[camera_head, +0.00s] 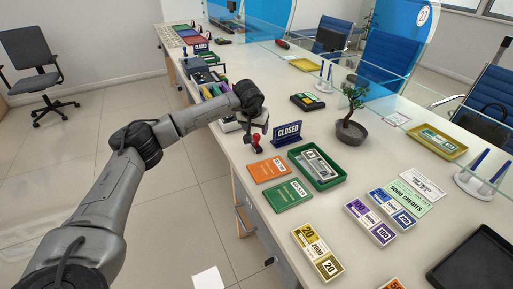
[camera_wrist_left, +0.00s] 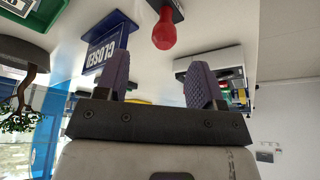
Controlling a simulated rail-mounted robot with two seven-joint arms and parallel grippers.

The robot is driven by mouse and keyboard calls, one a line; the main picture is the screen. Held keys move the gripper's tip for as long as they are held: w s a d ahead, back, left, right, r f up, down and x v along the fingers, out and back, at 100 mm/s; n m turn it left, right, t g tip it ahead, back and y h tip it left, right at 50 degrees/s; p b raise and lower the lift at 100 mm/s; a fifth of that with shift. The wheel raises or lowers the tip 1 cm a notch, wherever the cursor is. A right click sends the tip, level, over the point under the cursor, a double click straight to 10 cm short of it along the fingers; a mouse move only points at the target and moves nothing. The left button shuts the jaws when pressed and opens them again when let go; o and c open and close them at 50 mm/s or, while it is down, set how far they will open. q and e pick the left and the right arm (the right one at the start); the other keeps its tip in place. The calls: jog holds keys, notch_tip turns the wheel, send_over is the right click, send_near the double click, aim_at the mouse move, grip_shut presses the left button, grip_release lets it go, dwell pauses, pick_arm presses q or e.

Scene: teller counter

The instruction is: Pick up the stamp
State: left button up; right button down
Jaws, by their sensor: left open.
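The stamp (camera_head: 256,141) has a red knob handle on a dark base and stands on the counter near its left edge, left of the blue CLOSED sign (camera_head: 287,133). In the left wrist view, the stamp's red knob (camera_wrist_left: 164,32) shows at the top, lined up between my finger pads but beyond their tips. My left gripper (camera_head: 262,122) is just above and behind the stamp in the head view. In the wrist view its two purple-grey fingers (camera_wrist_left: 160,75) are apart with nothing between them. My right gripper is not in view.
A green tray of banknotes (camera_head: 339,180), an orange booklet (camera_head: 268,170) and a green booklet (camera_head: 287,195) lie in front of the sign. A potted bonsai (camera_head: 352,130) stands to the right.

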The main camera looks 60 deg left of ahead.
aim_at(256, 135)
pick_arm(q)
jog(key=shift+b+x, duration=0.3)
jog(key=shift+x, duration=0.95)
jog(key=b+x, duration=0.2)
jog(key=x, duration=0.1)
jog(key=b+x, duration=0.1)
jog(key=x, duration=0.1)
jog(key=shift+s+a+f, duration=0.15)
jog(key=shift+s, duration=0.15)
jog(key=shift+c, duration=0.3)
jog(key=c, duration=0.9)
jog(key=shift+c, duration=0.2)
jog(key=r+p, duration=0.1)
jog(key=r, duration=0.1)
jog(key=r+p, duration=0.2)
jog(key=r, duration=0.1)
jog(key=shift+w+d+r, duration=0.15)
jog(key=shift+d, duration=0.1)
jog(key=w+d+r+p, duration=0.3)
jog(key=d+r, duration=0.3)
jog(key=d, duration=0.4)
jog(key=shift+w+d+p, duration=0.2)
jog(key=shift+d+p, duration=0.1)
jog(key=shift+p, duration=0.3)
